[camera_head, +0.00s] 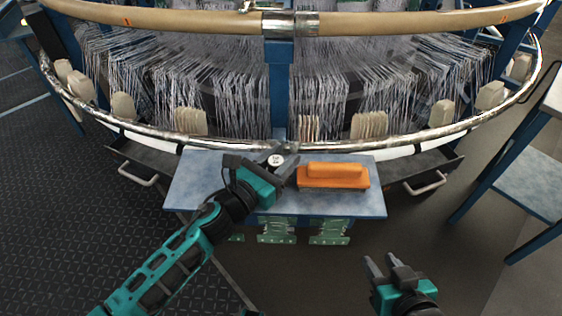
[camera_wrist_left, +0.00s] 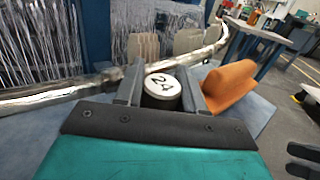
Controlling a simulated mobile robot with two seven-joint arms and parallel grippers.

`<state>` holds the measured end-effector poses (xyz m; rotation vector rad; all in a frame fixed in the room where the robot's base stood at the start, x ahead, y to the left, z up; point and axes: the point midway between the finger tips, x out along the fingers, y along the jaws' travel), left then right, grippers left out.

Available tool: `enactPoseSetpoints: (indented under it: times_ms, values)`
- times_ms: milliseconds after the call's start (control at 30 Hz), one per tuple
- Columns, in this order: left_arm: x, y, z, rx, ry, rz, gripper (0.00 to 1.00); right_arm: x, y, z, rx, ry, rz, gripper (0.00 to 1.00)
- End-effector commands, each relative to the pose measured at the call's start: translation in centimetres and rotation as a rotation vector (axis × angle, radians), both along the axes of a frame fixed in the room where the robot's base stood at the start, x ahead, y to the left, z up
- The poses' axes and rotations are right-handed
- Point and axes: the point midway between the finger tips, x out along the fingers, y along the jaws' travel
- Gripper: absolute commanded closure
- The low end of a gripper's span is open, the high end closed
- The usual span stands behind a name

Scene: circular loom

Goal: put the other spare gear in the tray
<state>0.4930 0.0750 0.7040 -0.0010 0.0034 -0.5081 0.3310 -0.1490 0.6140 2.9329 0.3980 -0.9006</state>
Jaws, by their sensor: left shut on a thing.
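My left gripper (camera_head: 277,162) is shut on a small round piece with a white top (camera_head: 276,160), above the back part of a blue-grey board. In the left wrist view the piece (camera_wrist_left: 162,86) sits between the two dark fingers, and its top reads "24". Its sides are mostly hidden, so I cannot see gear teeth. My right gripper (camera_head: 380,262) has its fingers apart and is empty, low at the right, away from the board. Dark tray-like shelves with handles show left (camera_head: 140,178) and right (camera_head: 426,184) of the board; I cannot tell which tray is meant.
An orange block with a handle (camera_head: 333,177) lies on the blue-grey board (camera_head: 195,185), just right of my left gripper. The loom's metal ring (camera_head: 200,142) and hanging threads stand behind. Green brackets (camera_head: 277,230) hang below the front edge. A blue-framed table (camera_head: 535,180) is at right.

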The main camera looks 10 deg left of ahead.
Motion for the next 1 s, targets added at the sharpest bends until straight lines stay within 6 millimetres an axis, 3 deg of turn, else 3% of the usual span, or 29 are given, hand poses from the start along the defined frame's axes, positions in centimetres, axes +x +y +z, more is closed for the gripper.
enactPoseSetpoints:
  times_ms: [267,300,533,867,1000]
  values:
    - [0.1,0.0,-0.2,-0.001,-0.003,0.0,1.0,0.0,0.1,-0.2,0.003,-0.001,-0.001,0.6]
    - [0.0,0.0,-0.1,0.0,-0.001,0.0,0.58,0.0,0.1,0.0,0.005,0.0,-0.001,0.6]
    - [0.0,0.0,-0.1,0.001,0.0,0.001,0.36,0.1,0.3,0.2,0.01,-0.003,-0.004,0.6]
    - [0.0,0.0,0.4,0.0,-0.001,0.001,0.36,0.1,0.3,0.7,0.01,-0.003,-0.004,0.6]
    - [-1.5,0.9,0.0,0.001,0.003,0.002,0.36,0.1,0.2,0.5,0.01,-0.006,-0.004,0.6]
